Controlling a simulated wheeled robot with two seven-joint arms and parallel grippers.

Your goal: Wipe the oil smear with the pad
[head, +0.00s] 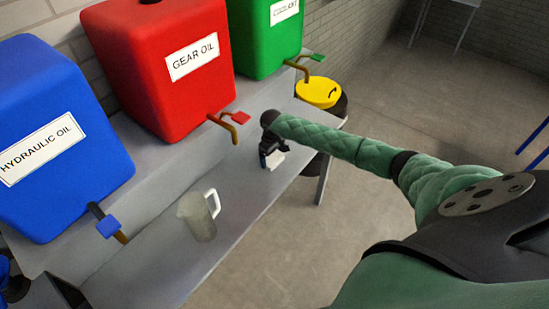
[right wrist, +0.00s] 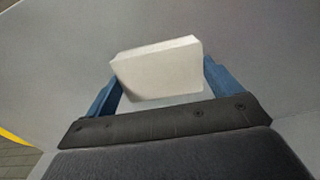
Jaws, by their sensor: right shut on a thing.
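A white pad (right wrist: 158,70) is held between the blue fingers of my right gripper (right wrist: 160,88), which is shut on it. In the head view the pad (head: 274,159) shows as a small white patch under the dark right gripper (head: 271,152), close to the grey bench top near its right end. I cannot tell whether the pad touches the bench. No oil smear can be made out in either view; the gripper and pad may hide it. My left gripper cannot be made out.
A grey bench (head: 165,257) carries a clear jug (head: 197,217) with a white handle. Blue (head: 60,140), red (head: 165,60) and green (head: 262,35) tanks with taps stand on the raised shelf behind. A yellow-lidded drum (head: 318,92) stands beyond the bench end.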

